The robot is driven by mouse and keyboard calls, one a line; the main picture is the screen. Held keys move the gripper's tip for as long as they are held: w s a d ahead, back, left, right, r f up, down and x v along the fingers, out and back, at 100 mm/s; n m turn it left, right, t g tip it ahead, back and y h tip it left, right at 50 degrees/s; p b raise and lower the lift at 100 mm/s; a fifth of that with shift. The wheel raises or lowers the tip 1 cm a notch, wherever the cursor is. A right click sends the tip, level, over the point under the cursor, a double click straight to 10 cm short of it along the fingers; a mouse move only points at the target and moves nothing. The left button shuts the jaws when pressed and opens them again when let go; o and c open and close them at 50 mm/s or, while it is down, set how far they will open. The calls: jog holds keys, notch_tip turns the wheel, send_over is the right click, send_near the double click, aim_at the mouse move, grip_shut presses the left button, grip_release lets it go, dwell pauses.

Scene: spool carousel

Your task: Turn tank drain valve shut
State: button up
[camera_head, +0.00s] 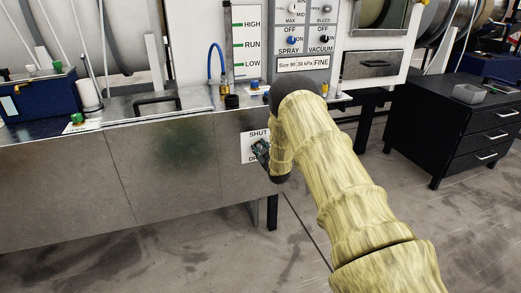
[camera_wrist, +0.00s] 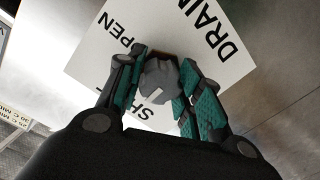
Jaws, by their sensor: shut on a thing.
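The drain valve knob (camera_wrist: 160,80) is a grey round knob with a pale pointer mark, in the middle of the wrist view. It sits in front of a white label plate (camera_wrist: 205,50) with DRAIN, OPEN and SHUT lettering, partly covered. My gripper (camera_wrist: 162,84) has its teal-padded fingers on both sides of the knob and is shut on it. In the head view the label plate (camera_head: 249,146) is on the front of the metal tank (camera_head: 60,190). There my gripper (camera_head: 262,153) is mostly hidden by my arm, and the knob is hidden.
A panel (camera_head: 303,45) with SPRAY and VACUUM switches stands above the tank. A level gauge (camera_head: 246,42) marked HIGH, RUN and LOW is beside it. A black drawer cabinet (camera_head: 455,125) stands at right. The floor in front of the tank is clear.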

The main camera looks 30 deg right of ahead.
jog(key=shift+s+f, duration=0.15)
jog(key=shift+f, duration=0.05)
jog(key=o, duration=1)
jog(key=shift+d, duration=0.15)
jog(key=shift+o, duration=0.2)
jog(key=shift+r, duration=0.1)
jog(key=f+v, duration=0.1)
jog(key=v, duration=1)
jog(key=shift+s+a+r, duration=0.2)
jog(key=shift+s+r, duration=0.2)
jog(key=shift+r, duration=0.1)
